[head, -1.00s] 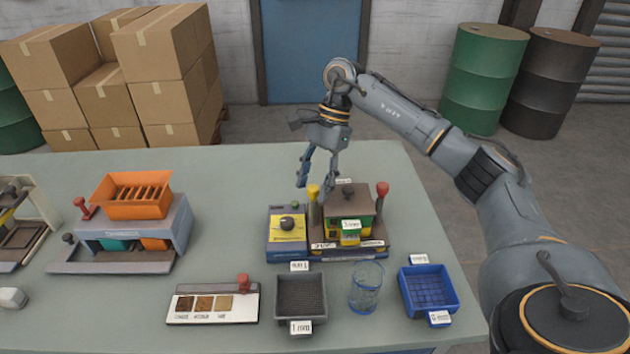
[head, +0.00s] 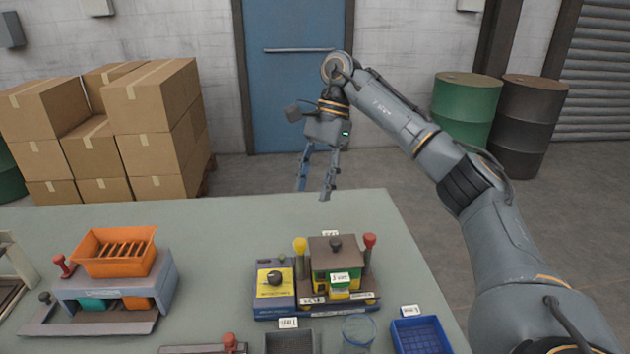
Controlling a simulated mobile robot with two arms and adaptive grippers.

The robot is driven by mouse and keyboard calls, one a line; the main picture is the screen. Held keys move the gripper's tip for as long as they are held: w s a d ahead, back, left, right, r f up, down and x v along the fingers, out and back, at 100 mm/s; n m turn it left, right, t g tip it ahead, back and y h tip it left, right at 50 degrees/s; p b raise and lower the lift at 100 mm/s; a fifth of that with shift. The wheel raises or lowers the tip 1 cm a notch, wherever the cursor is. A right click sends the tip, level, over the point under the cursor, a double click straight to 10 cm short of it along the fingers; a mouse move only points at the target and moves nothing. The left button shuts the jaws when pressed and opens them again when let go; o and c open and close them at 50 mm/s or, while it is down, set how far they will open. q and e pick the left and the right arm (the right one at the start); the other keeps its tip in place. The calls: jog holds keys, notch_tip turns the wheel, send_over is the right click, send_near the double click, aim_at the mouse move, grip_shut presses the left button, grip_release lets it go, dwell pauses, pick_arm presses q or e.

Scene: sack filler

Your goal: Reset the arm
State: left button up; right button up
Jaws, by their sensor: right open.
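My right arm (head: 400,115) comes in from the right and reaches out toward the far side of the table. My right gripper (head: 314,192) hangs from its end with the fingers pointing down. The fingers are apart, with nothing between them. The fingertips appear near the table's far edge, behind the small machine with the green and yellow body (head: 335,267), and touch nothing that I can see. My left gripper is not in view.
The grey-green table (head: 215,235) holds an orange-hopper machine (head: 118,252), a yellow-topped dial box (head: 275,285), a blue tray (head: 420,335) and a clear glass (head: 358,330). Cartons (head: 150,120) and drums (head: 465,105) stand behind. The table's middle is clear.

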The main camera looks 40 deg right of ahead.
jog(key=shift+d+r, duration=0.1)
jog(key=shift+r, duration=0.1)
dwell(0.5)
